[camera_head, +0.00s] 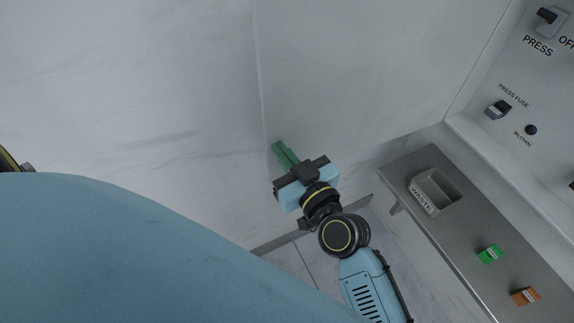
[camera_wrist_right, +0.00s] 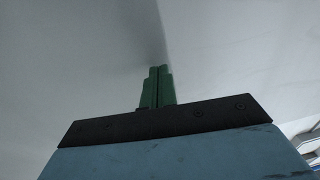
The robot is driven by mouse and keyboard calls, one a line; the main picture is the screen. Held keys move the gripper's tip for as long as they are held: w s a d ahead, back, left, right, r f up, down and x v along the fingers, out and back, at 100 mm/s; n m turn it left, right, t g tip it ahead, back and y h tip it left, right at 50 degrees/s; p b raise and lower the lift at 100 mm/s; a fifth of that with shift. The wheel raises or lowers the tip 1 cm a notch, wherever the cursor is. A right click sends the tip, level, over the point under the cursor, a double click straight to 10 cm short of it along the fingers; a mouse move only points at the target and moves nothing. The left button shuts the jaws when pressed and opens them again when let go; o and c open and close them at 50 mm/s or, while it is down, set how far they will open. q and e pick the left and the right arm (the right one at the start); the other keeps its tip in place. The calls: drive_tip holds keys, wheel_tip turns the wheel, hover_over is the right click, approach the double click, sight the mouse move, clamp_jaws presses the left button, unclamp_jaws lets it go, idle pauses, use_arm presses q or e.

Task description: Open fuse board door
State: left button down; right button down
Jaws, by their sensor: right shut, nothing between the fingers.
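My right gripper (camera_head: 279,148) has its green fingers together and empty, pointing up at a large plain grey panel (camera_head: 370,70). This panel looks like the fuse board door, standing out from the labelled board (camera_head: 510,120). The fingertips are by the panel's lower left edge; I cannot tell whether they touch it. In the right wrist view the shut fingers (camera_wrist_right: 156,86) point at a line between a darker and a lighter grey surface. The labelled board shows switches and the words PRESS FUSE and BLOWN. My left gripper is not seen.
A grey metal shelf (camera_head: 455,235) below the board carries a WASTE bin (camera_head: 435,191), a green fuse-like block (camera_head: 490,254) and an orange one (camera_head: 525,296). A pale marbled wall (camera_head: 120,80) fills the left. My own blue body hides the lower left.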

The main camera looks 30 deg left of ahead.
idle(0.3)
drive_tip(key=s+a+v, duration=0.1)
drive_tip(key=v, duration=1.3)
drive_tip(key=shift+s, duration=0.35)
